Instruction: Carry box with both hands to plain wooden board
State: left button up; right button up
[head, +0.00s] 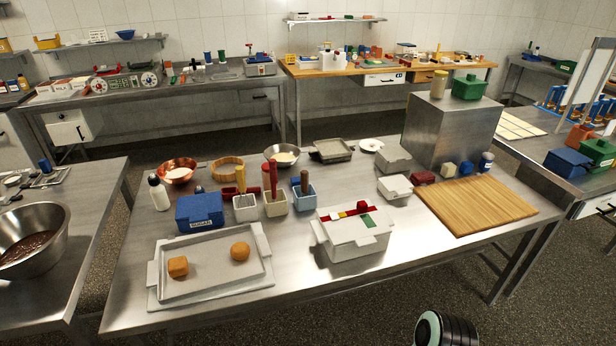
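A white box (352,239) with a handle tab on each side stands at the front middle of the steel table. Its lid carries a red strip and small yellow, red and green pieces. The plain wooden board (477,206) lies flat on the table to the right of the box, with a bare top. The box and the board are apart. Neither of my grippers is in view. Only a dark ribbed part of my own arm with a pale green ring shows at the bottom edge, in front of the table.
A pale tray (210,268) with two orange-brown lumps lies left of the box. A blue box (200,211) and utensil holders (275,204) stand behind. White containers (395,187) stand behind the gap between box and board. A large metal block (452,130) rises behind the board.

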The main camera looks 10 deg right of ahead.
aim_at(475, 199)
jog(key=l+u, duration=0.15)
jog(key=l, duration=1.15)
jog(key=k, duration=0.05)
